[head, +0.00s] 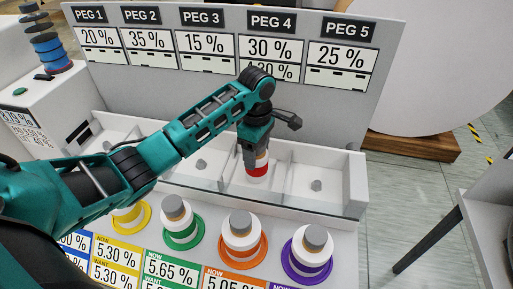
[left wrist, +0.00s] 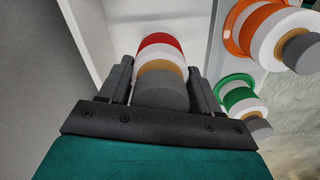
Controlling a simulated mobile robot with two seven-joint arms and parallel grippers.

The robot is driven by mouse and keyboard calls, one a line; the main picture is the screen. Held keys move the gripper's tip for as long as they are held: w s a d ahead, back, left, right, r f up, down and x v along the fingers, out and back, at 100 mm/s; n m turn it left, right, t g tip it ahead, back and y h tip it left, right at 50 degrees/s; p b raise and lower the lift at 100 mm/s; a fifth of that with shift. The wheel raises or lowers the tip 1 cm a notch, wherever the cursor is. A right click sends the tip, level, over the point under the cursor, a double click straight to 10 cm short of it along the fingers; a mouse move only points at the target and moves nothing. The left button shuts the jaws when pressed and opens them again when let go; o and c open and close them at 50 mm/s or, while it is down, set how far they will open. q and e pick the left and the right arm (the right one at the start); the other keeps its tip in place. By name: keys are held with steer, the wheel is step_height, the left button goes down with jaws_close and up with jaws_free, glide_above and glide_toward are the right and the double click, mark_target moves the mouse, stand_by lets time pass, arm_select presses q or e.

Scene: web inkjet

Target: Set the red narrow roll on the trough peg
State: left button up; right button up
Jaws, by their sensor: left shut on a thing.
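The red narrow roll (head: 257,170) has a red band and white sides. It also shows in the left wrist view (left wrist: 160,48), with a tan ring and grey end piece nearest the camera. My left gripper (head: 257,152) points down and is shut on it, with one finger on each side in the left wrist view (left wrist: 160,85). The roll is inside the white trough (head: 338,207), in the compartment in front of the PEG 4 sign (head: 272,22). Any peg beneath it is hidden, and I cannot tell whether it touches the floor. Bare grey pegs show in neighbouring compartments, one at right (head: 316,185).
Low dividers separate the compartments. A sign panel (head: 325,27) rises behind the trough. A stack of blue rolls (head: 50,52) stands at far left.

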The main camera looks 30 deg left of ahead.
arm_select(q)
steer(key=shift+f, duration=0.2)
stand_by(0.3)
steer(key=o, duration=1.3)
steer(key=shift+c, duration=0.2)
step_height(320, 180, up, 13)
